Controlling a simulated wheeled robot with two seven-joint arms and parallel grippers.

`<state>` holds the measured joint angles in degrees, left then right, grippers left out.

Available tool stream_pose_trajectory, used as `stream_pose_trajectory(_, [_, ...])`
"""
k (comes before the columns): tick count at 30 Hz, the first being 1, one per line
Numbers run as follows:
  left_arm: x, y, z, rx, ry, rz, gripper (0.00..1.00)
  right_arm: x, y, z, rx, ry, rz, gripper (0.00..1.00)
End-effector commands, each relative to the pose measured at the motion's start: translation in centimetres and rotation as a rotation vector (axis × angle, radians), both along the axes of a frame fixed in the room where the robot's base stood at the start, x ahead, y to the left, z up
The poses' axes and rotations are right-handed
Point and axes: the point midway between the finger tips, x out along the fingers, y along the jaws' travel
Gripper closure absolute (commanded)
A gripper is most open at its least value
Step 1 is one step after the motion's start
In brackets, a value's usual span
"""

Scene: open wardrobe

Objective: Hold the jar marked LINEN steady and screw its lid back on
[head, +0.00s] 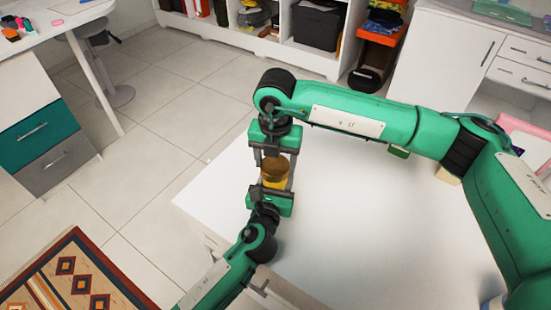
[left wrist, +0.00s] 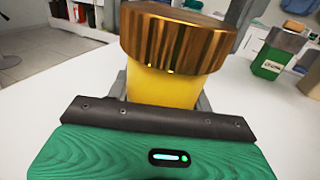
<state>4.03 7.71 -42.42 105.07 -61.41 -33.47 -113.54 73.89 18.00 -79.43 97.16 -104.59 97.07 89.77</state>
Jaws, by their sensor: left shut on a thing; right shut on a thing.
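A jar with a yellow body (head: 273,184) and a ribbed bronze-brown lid (head: 274,166) is between my two grippers over the white table. No label shows on it, so I cannot read LINEN. My left gripper (head: 276,187) is shut on the jar's body from the near side. In the left wrist view the yellow body (left wrist: 165,88) is upright between its fingers, and the lid (left wrist: 175,35) sits on top. My right gripper (head: 273,163) comes from the far side and is shut on the lid, its fingers at the lid's sides. I cannot tell how far the thread is engaged.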

Motion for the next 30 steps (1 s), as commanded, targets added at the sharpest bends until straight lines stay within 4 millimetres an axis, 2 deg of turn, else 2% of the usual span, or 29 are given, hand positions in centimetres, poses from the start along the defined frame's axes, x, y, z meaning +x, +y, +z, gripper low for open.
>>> stream_pose_trajectory(14, [0.00,0.00,-0.02,0.000,0.000,0.000,0.89,-0.03,-0.03,-1.03,-0.001,0.001,0.000,0.58])
stream_pose_trajectory(15, [0.00,0.00,-0.02,0.000,0.000,0.000,1.00,-0.02,-0.03,-1.04,-0.001,0.001,0.000,0.58])
stream_pose_trajectory(19, [0.00,0.01,-0.03,0.000,0.000,0.000,1.00,-0.03,-0.03,-1.02,-0.001,0.001,-0.040,0.58])
stream_pose_trajectory(23, [0.00,0.01,-0.03,0.000,0.001,0.000,1.00,-0.04,-0.10,-1.01,0.001,0.001,-0.197,0.58])
stream_pose_trajectory(30, [0.00,0.01,-0.04,0.000,0.001,0.000,1.00,-0.19,-0.25,-1.02,0.001,0.001,-0.599,0.58])
